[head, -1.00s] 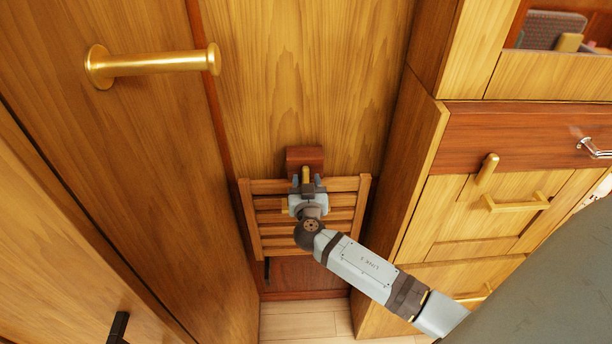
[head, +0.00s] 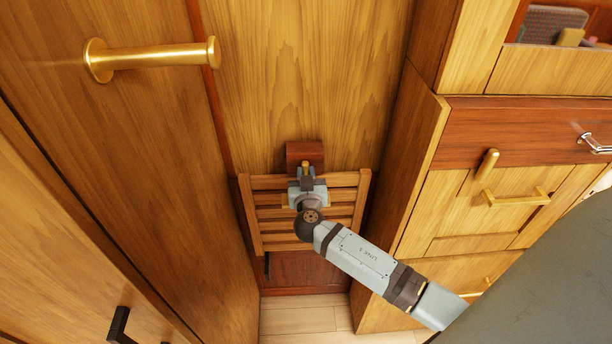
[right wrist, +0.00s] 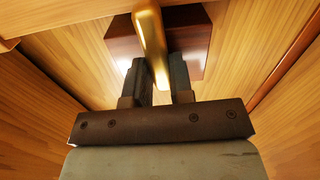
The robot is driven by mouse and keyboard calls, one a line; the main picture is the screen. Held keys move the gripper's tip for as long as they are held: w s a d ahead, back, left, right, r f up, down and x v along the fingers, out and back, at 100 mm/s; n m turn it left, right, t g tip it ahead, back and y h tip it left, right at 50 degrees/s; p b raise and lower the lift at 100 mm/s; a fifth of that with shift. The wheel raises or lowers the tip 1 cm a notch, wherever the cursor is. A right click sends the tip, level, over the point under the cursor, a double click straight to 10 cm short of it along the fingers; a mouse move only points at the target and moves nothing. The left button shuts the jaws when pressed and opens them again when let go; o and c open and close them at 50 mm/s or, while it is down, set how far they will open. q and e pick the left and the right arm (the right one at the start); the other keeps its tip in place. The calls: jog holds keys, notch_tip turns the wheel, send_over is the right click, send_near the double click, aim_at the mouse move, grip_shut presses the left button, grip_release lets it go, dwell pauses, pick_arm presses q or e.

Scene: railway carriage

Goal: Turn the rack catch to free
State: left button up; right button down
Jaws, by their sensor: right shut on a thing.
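The rack catch (head: 306,165) is a small brass bar on a dark red wooden block (head: 305,149), just above the slatted wooden rack (head: 345,194). My right gripper (head: 307,176) is at the catch and shut on it. In the right wrist view the brass catch (right wrist: 149,35) runs down between the two fingers of my right gripper (right wrist: 160,80), slightly tilted, with the block (right wrist: 197,30) behind it. The gripper hides part of the catch and the rack's middle in the head view. My left gripper is not in view.
A brass handle (head: 150,57) sticks out from the left panel, and a black handle (head: 118,325) is at the lower left. Drawers with a brass pull (head: 516,199) and a brass latch (head: 487,164) stand on the right. The recess around the rack is narrow.

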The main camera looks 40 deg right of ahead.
jog(key=shift+f+n+b, duration=0.15)
jog(key=shift+n+b, duration=0.65)
jog(key=shift+n, duration=0.1)
jog(key=shift+n+b, duration=0.5)
jog(key=shift+n, duration=0.4)
jog(key=n+b, duration=0.1)
jog(key=n, duration=0.3)
jog(key=shift+n, duration=0.3)
jog(key=n, duration=0.4)
jog(key=shift+r, duration=0.2)
jog(key=n+p, duration=0.1)
jog(key=n, duration=0.4)
jog(key=shift+n, duration=0.3)
jog(key=c, duration=1)
grip_release()
jog(key=shift+f, duration=0.1)
